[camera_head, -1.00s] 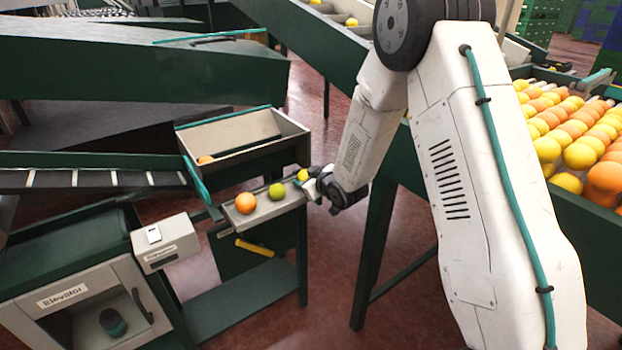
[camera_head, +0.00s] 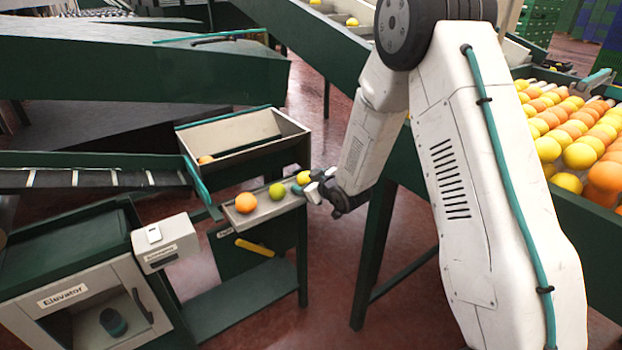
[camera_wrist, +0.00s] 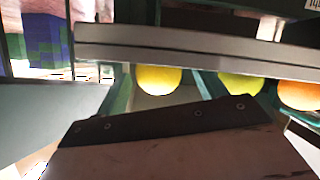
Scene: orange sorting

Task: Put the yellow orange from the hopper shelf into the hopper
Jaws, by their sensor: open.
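The yellow orange (camera_head: 303,177) is at the right end of the hopper shelf (camera_head: 262,213), partly hidden by my gripper. It also shows in the wrist view (camera_wrist: 158,79), behind a grey bar. A green orange (camera_head: 277,191) and an orange one (camera_head: 245,202) lie to its left on the shelf. The hopper (camera_head: 290,128) is an open-topped box behind the shelf, with an orange fruit (camera_head: 206,159) inside at its left. My gripper (camera_head: 305,189) is open at the shelf's right end, close beside the yellow orange. I cannot tell whether it touches it.
A labelled elevator box (camera_head: 85,300) and a small control box (camera_head: 165,242) are at the lower left. Open floor (camera_head: 335,270) lies below my gripper.

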